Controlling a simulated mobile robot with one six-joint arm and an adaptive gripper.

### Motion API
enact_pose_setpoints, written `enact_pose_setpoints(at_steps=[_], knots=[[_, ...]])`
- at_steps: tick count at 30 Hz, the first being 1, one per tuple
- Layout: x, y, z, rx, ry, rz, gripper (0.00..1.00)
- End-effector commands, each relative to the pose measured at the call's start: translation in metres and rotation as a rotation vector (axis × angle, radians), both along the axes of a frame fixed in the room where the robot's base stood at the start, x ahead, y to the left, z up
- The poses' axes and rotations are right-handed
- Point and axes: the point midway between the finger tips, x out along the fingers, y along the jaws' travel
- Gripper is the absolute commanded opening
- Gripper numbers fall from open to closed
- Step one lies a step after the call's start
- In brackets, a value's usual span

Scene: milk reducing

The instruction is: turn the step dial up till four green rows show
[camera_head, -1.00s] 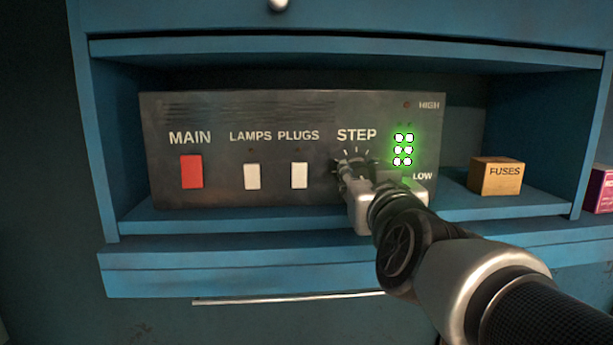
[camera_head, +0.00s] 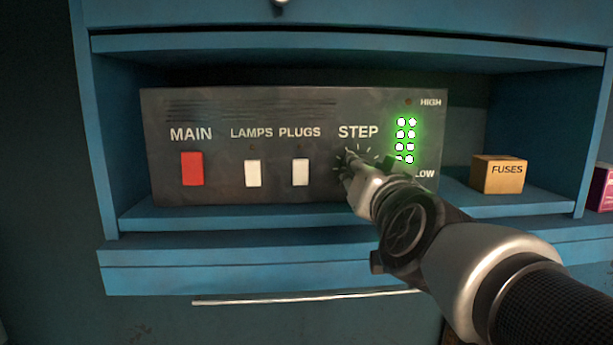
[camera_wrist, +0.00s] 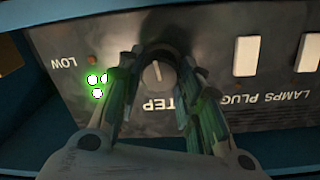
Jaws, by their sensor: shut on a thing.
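The step dial (camera_wrist: 157,75) is a dark round knob with a pale pointer line, seen upside down in the wrist view. My gripper (camera_wrist: 163,65) has a finger on each side of the dial and is shut on it. In the head view my gripper (camera_head: 351,165) covers most of the dial below the STEP label. The green lights (camera_head: 405,135) right of it show several lit rows, two lamps each, from the LOW end upward. The lowest row sits just above my wrist. In the wrist view my finger hides part of the lights (camera_wrist: 97,84).
The dark panel (camera_head: 215,115) stands in a blue shelf. A red MAIN switch (camera_head: 192,169) and white LAMPS (camera_head: 253,173) and PLUGS (camera_head: 300,172) switches lie left of the dial. A FUSES box (camera_head: 498,175) stands right of the panel. The shelf's front ledge (camera_head: 180,254) runs below.

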Motion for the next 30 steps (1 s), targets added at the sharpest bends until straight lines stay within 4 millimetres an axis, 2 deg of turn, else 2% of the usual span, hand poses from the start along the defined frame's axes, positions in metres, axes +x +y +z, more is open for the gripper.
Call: enact_pose_setpoints(at_steps=[9,23,24,30], knots=[[0.0,-0.0005,-0.0004,0.117,0.0,0.0,0.1],[0.0,-0.0004,-0.0003,0.136,0.001,0.0,0.1],[0.0,-0.0004,-0.0003,0.135,0.001,0.0,0.34],[0.0,-0.0003,-0.0002,0.135,0.001,0.0,0.48]])
